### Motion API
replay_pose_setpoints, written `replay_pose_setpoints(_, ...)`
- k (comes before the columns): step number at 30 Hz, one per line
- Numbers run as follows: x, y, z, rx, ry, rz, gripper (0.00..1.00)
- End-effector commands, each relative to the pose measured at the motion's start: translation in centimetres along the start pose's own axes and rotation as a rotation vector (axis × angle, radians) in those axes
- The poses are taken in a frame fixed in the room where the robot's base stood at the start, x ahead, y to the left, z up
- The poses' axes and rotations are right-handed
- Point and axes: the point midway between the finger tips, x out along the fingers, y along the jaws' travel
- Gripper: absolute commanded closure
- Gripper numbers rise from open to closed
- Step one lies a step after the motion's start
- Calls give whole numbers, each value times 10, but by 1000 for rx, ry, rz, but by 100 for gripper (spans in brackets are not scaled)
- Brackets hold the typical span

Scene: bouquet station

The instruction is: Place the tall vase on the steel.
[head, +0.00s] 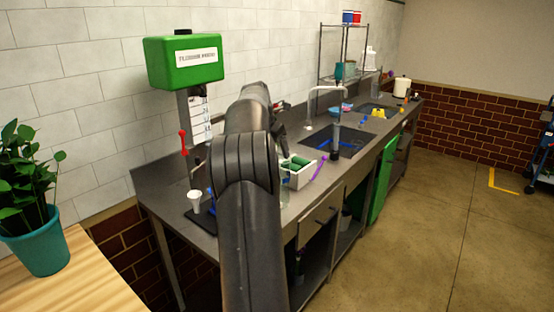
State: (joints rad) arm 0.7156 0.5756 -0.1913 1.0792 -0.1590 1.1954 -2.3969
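The steel is the long grey counter (165,190) along the tiled wall. I cannot clearly pick out the tall vase. A faint, clear glass-like shape (285,192) shows at the counter's front edge, just right of my arm, mostly hidden by it. My arm rises across the middle of the view, folded at the elbow. A dark end part, perhaps my gripper (282,140), shows right of the arm over the counter. Its fingers are not clear, and I cannot see whether it holds anything.
A green dispenser (187,62) stands over a white cup (194,201) on the left. A white box (298,174) with green items sits right of my arm. Beyond are a sink (340,140) and a wire rack (343,50).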

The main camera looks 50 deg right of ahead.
Motion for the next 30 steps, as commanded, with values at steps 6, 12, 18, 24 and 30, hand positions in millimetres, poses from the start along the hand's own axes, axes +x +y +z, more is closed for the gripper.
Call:
replay_pose_setpoints(6, -16, 0, 0, 0, 1, -1, 18)
replay_pose_setpoints(12, -23, 2, -5, 17, 2, 8, 18)
replay_pose_setpoints(18, -71, 14, -58, 181, 29, 79, 18)
replay_pose_setpoints(24, -134, 13, -146, 446, 105, 168, 18)
replay_pose_setpoints(30, -183, -7, -238, 700, 212, 227, 18)
